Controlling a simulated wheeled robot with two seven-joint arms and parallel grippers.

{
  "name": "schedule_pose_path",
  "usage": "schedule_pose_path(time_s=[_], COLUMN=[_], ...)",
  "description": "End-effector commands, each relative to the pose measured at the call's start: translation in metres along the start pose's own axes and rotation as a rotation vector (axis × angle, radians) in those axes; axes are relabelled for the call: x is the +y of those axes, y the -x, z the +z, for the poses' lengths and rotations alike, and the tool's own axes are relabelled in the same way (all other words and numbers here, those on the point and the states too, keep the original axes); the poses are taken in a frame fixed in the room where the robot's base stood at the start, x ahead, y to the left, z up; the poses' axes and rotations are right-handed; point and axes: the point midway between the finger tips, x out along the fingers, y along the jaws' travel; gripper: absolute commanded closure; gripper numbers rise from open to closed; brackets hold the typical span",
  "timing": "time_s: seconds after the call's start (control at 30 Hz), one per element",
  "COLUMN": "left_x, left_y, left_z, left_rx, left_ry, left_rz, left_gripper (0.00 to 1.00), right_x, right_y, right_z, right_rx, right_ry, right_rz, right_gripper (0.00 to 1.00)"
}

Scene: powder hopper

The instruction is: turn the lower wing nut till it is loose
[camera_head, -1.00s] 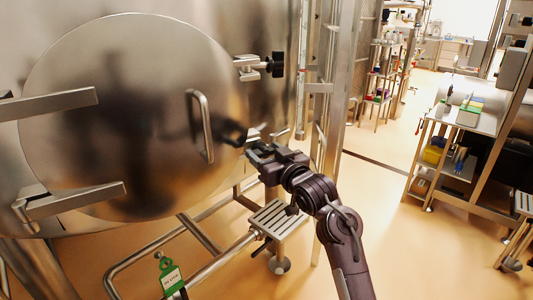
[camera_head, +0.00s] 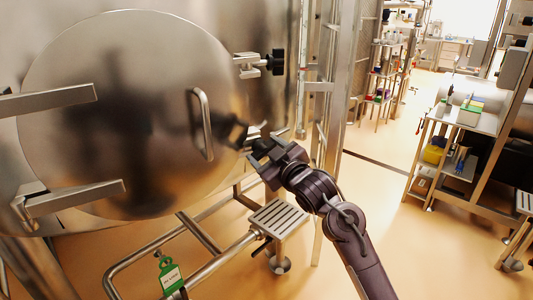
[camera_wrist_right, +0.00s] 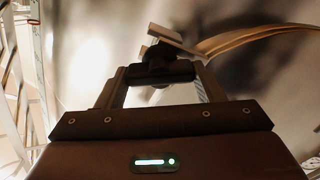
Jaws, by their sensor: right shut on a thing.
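The round steel hatch (camera_head: 110,120) has a curved handle (camera_head: 204,125) and is closed against the vessel. My right gripper (camera_head: 257,150) is at the lower clamp on the hatch's right edge. In the right wrist view its jaws (camera_wrist_right: 160,72) are shut on the dark lower wing nut (camera_wrist_right: 160,55), with a pale metal clamp piece (camera_wrist_right: 178,40) just behind it. In the head view the gripper mostly hides this nut. The upper wing nut (camera_head: 277,62), black, sits on its steel clamp (camera_head: 248,65) higher up, untouched. My left gripper is not in view.
Steel frame posts (camera_head: 340,80) stand just right of my right gripper. A slatted step (camera_head: 278,217) and pipe rails lie below it. A green tag (camera_head: 170,276) hangs at the bottom. A steel cart (camera_head: 455,155) stands right, with open floor between.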

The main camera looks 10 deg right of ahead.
Motion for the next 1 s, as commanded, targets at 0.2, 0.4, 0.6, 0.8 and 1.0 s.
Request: schedule_pose_path(time_s=[0.2, 0.4, 0.6, 0.8, 1.0], left_x=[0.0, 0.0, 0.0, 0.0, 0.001], left_y=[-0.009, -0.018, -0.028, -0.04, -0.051], left_z=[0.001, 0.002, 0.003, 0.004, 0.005], left_rx=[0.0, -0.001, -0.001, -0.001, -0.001], left_ry=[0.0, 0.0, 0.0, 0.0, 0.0], left_rz=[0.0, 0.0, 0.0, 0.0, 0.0], left_gripper=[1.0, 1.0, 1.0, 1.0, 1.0], right_x=[-0.001, -0.002, -0.003, -0.004, -0.004], right_y=[0.0, 0.0, 0.0, 0.0, 0.0], right_z=[0.002, 0.002, 0.003, 0.003, 0.003], right_rx=[0.0, 0.0, 0.0, 0.001, 0.002], right_ry=[0.213, 0.403, 0.592, 0.775, 0.926], right_rz=[0.001, 0.002, 0.002, 0.002, 0.002], right_gripper=[0.61, 0.61, 0.61, 0.61, 0.61])
